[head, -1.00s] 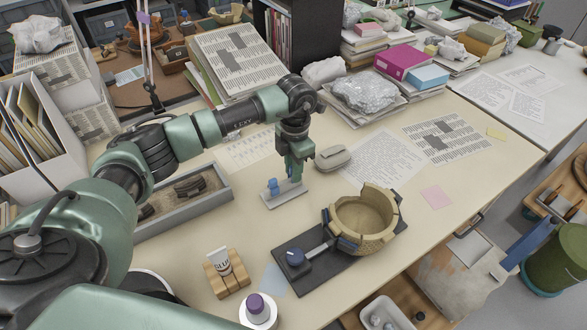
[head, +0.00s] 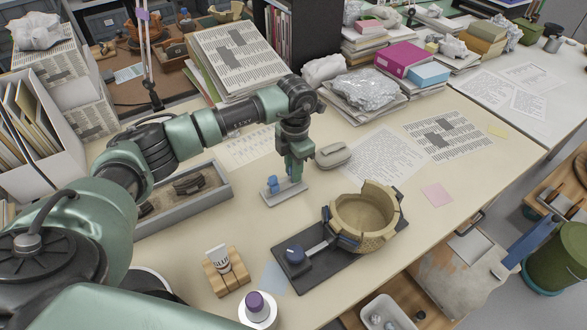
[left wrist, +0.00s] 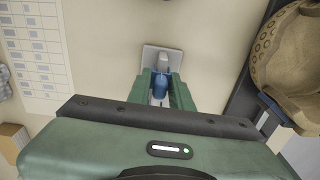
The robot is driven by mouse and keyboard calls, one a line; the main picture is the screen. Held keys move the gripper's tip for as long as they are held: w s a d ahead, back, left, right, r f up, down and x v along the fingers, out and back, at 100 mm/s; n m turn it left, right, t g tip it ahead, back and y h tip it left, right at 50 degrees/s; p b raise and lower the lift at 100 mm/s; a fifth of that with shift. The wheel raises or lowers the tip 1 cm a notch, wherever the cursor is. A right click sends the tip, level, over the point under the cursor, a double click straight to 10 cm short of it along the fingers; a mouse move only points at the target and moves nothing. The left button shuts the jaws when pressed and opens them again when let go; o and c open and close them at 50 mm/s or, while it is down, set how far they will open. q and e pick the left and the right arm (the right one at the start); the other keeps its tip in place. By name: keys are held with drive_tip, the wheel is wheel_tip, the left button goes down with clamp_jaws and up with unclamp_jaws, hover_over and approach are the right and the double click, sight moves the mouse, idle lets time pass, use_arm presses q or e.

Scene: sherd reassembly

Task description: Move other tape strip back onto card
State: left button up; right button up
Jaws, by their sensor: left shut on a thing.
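The small pale card (head: 270,201) lies on the table left of the bowl. My left gripper (head: 295,179) points down over the card's right part, its fingers shut on a tape strip. In the left wrist view, blue tape (left wrist: 160,86) shows between the fingertips (left wrist: 160,98), low over the card (left wrist: 150,53). Another blue tape piece (head: 272,184) stands on the card's left part in the head view. The fingers partly hide the held strip, so I cannot tell whether it touches the card. My right gripper is out of view.
A partly rebuilt tan bowl (head: 366,217) sits in a dark holder (head: 318,270) to the right. A grey sherd tray (head: 222,200) lies left. A grey rounded object (head: 333,155) is close behind the gripper. A glue tube (head: 219,260) stands in a wooden block nearer the front.

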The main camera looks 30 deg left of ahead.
use_arm(q)
drive_tip(key=shift+f, duration=0.3)
idle(0.5)
idle(0.4)
drive_tip(key=o, duration=0.9)
drive_tip(key=shift+r, duration=0.1)
wheel_tip(320, 180, up, 8)
drive_tip(key=shift+w+f+b, duration=0.1)
drive_tip(key=shift+f+b, duration=0.1)
drive_tip(key=shift+b, duration=0.45)
